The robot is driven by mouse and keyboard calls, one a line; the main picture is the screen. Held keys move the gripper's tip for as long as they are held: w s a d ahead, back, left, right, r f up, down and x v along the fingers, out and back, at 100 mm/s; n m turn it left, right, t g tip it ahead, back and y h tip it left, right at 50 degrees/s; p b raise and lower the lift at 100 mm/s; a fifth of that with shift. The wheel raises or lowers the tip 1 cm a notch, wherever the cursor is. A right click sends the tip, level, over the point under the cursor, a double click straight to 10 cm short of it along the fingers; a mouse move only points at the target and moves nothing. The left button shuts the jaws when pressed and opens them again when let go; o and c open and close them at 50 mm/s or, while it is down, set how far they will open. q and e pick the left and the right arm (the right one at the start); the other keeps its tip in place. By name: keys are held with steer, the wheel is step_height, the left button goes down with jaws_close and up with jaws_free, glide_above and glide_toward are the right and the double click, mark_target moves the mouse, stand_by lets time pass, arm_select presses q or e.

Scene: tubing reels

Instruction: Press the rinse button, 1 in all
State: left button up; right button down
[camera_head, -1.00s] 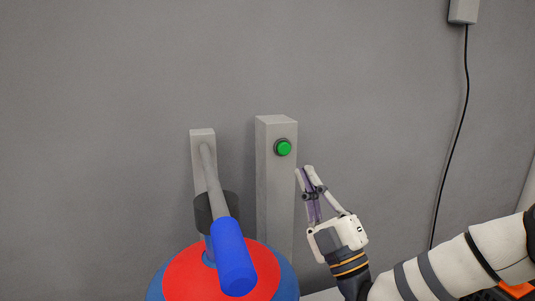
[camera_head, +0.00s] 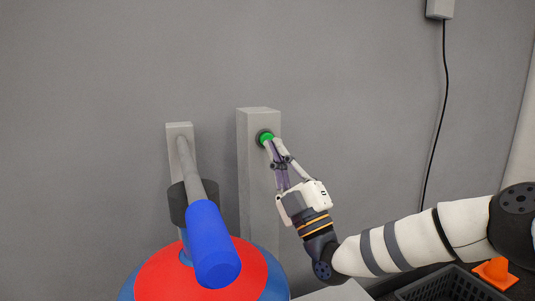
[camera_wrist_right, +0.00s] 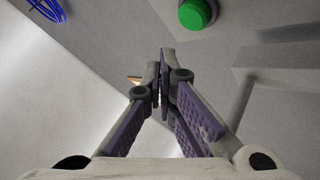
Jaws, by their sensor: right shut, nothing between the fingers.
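The green round button (camera_head: 266,138) sits in a dark ring near the top of a grey post (camera_head: 258,180). It also shows at the top edge of the right wrist view (camera_wrist_right: 196,13). My right gripper (camera_head: 273,145) is shut and empty, pointing up at the button. In the head view its fingertips overlap the button's lower right edge. In the right wrist view the closed fingertips (camera_wrist_right: 163,55) appear below and left of the button. I cannot tell whether they touch it. My left gripper is not in view.
Left of the post, a reel with red and blue faces (camera_head: 160,270) and a blue cylinder (camera_head: 214,245) stands before a shorter grey post (camera_head: 180,130). A black cable (camera_head: 436,130) hangs on the wall.

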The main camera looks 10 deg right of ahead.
steer(key=w, duration=0.1)
steer(key=w+b, duration=0.1)
steer(key=shift+w+a, duration=0.3)
steer(key=shift+w, duration=0.05)
steer(key=shift+w, duration=0.1)
stand_by(1.1)
steer(key=shift+w+b, duration=0.3)
steer(key=shift+b, duration=0.15)
steer(key=shift+w+a+b, duration=0.15)
steer(key=shift+w+b, duration=0.25)
steer(key=shift+w, duration=0.05)
stand_by(0.4)
steer(key=shift+w+r, duration=0.2)
steer(key=shift+r, duration=0.05)
stand_by(0.6)
